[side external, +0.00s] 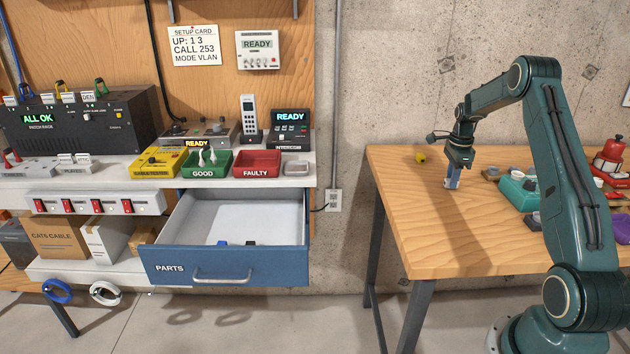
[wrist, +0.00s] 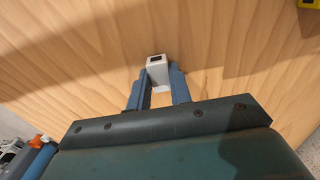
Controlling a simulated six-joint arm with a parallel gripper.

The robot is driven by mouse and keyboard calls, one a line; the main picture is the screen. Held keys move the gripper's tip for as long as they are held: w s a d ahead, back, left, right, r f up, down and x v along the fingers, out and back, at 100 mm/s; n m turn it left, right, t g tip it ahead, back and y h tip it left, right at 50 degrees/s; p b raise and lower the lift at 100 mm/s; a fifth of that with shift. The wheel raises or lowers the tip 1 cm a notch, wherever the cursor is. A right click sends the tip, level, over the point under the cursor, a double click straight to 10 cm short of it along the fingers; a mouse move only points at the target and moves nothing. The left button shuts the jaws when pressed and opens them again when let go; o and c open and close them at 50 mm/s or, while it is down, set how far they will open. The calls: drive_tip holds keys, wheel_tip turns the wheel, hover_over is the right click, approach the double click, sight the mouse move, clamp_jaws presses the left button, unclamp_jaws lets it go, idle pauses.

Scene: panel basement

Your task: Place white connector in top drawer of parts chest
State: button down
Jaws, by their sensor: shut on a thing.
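My gripper (side external: 453,178) is at the wooden table on the right in the side view, pointing down. In the wrist view its blue fingers (wrist: 158,86) are shut on the white connector (wrist: 158,62), a small white block with a dark opening in its end. The connector also shows, mostly covered, at the fingertips in the side view (side external: 449,185). I cannot tell whether it touches the table. The blue drawer labelled PARTS (side external: 166,267) stands pulled open under the bench on the left. A small blue piece and a dark piece lie inside it.
A green GOOD bin (side external: 204,173) and red FAULTY bin (side external: 257,172) stand above the drawer. A gap separates bench and table.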

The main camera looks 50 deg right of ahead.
drive_tip(key=shift+f, duration=0.35)
drive_tip(key=c, duration=1.3)
unclamp_jaws()
drive_tip(key=shift+r, duration=0.15)
wheel_tip(320, 180, up, 14)
drive_tip(key=shift+w+a+f, duration=0.1)
drive_tip(key=shift+f, duration=0.05)
